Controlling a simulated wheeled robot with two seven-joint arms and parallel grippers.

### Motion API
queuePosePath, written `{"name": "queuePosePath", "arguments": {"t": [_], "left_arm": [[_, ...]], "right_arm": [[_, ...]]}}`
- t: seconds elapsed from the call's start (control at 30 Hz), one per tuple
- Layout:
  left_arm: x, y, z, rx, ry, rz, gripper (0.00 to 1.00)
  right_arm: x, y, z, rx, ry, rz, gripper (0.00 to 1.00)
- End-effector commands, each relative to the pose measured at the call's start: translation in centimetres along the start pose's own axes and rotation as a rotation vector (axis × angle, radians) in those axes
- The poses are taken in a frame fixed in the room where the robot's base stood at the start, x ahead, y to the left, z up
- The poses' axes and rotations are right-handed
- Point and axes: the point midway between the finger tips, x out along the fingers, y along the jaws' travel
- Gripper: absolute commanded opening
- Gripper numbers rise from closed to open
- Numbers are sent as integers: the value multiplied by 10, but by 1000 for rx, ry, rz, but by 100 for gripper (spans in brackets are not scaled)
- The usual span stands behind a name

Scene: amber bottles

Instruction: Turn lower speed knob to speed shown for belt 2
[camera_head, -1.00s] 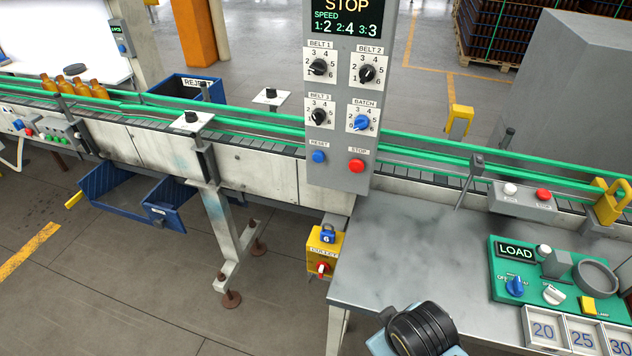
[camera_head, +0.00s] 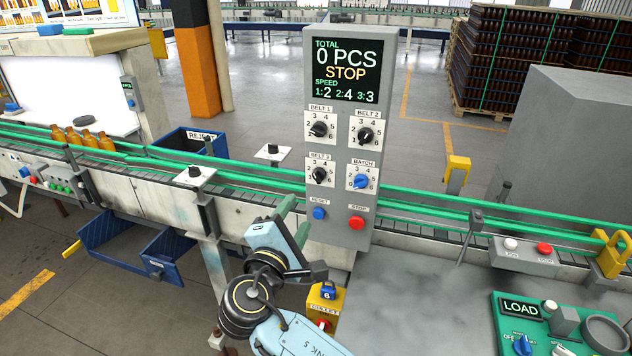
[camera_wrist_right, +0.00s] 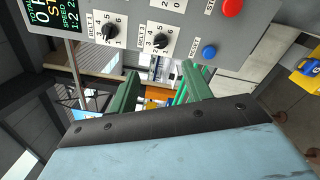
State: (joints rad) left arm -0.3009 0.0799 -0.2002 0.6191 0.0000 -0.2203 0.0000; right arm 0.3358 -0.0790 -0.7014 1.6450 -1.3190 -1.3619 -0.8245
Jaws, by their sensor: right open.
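The control panel (camera_head: 340,270) has a screen (camera_head: 346,70) reading STOP and SPEED 1:2 2:4 3:3, so belt 2 shows 4. The lower speed knob, the black BELT 3 knob (camera_head: 319,175), sits below the BELT 1 knob (camera_head: 319,130). The BELT 2 knob (camera_head: 366,136) is upper right. Exact pointer settings are too small to tell. My right gripper (camera_head: 294,220) is open and empty, lower left of the panel, touching no knob. In the right wrist view its green fingers (camera_wrist_right: 165,92) are apart, with the BELT 3 knob (camera_wrist_right: 160,41) beyond them. My left gripper is out of view.
A blue BATCH knob (camera_head: 361,181), blue RESET button (camera_head: 320,213) and red STOP button (camera_head: 356,223) are close to the BELT 3 knob. Green conveyor rails (camera_head: 420,211) run behind the panel. A grey table (camera_head: 420,300) and a yellow box (camera_head: 325,297) are below.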

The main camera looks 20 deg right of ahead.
Motion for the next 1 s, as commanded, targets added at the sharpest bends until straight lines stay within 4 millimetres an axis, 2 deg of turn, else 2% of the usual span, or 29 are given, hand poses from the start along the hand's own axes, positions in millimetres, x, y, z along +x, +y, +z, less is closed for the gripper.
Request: {"name": "queuePosePath", "arguments": {"t": [0.17, 0.4, 0.6, 0.8, 1.0], "left_arm": [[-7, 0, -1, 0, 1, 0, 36], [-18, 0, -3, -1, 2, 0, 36], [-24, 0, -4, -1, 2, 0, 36], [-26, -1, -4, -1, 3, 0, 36], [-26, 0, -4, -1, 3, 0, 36]], "right_arm": [[25, 2, 2, -5, -5, 4, 49], [77, 2, 2, -3, -4, 1, 49], [112, 1, 1, -2, -1, 0, 49], [128, 0, 1, 0, 0, -1, 49], [131, -1, 1, 2, 0, -1, 49]]}}
